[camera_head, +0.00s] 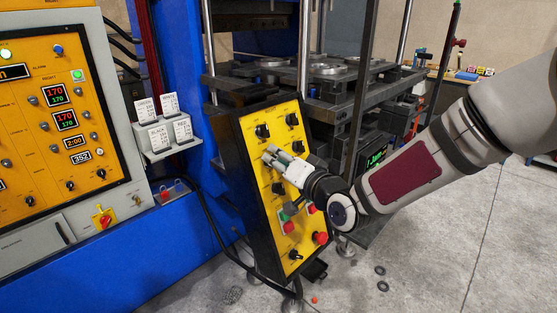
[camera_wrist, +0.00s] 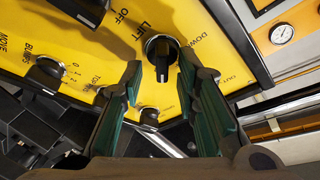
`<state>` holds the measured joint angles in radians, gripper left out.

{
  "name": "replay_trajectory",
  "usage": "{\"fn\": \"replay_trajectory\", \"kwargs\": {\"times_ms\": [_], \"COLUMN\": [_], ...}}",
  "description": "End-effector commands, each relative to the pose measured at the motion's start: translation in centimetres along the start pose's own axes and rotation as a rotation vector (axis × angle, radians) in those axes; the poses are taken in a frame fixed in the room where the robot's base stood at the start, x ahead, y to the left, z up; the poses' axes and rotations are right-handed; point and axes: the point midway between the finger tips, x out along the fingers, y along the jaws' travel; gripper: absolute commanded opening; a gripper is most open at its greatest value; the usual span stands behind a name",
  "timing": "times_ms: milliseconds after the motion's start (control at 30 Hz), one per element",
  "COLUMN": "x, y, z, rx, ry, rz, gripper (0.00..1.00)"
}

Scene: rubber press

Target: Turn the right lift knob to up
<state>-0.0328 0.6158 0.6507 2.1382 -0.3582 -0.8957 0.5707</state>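The yellow control panel (camera_head: 262,205) in the head view carries several black knobs. In the wrist view a black knob (camera_wrist: 161,50) sits beside the printed word LIFT, with OFF and DOWN printed around it. Its grip bar runs roughly up and down in that picture. My gripper (camera_wrist: 160,68) is open, one green-padded finger on each side of the knob's lower end; contact cannot be told. In the head view my gripper (camera_head: 270,154) is close to the upper-middle part of the panel and hides some of its face. Any UP label is out of sight.
Red push buttons (camera_head: 320,238) sit lower on the panel. Another knob (camera_wrist: 45,75) lies left in the wrist view, and one (camera_wrist: 149,116) lies below. The press frame (camera_head: 330,95) stands behind the panel. A card holder (camera_head: 168,135) is on the left.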

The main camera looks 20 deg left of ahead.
Motion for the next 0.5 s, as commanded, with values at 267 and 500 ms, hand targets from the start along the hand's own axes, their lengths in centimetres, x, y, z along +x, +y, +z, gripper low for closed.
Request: {"fn": "replay_trajectory", "kwargs": {"times_ms": [267, 500], "x": [-0.1, -3.2], "y": [-0.1, 0.0], "z": [0.1, 0.0], "rx": [-0.001, -0.003], "ry": [-0.001, -0.002], "rz": [-0.002, 0.000], "gripper": [0.29, 0.29]}}
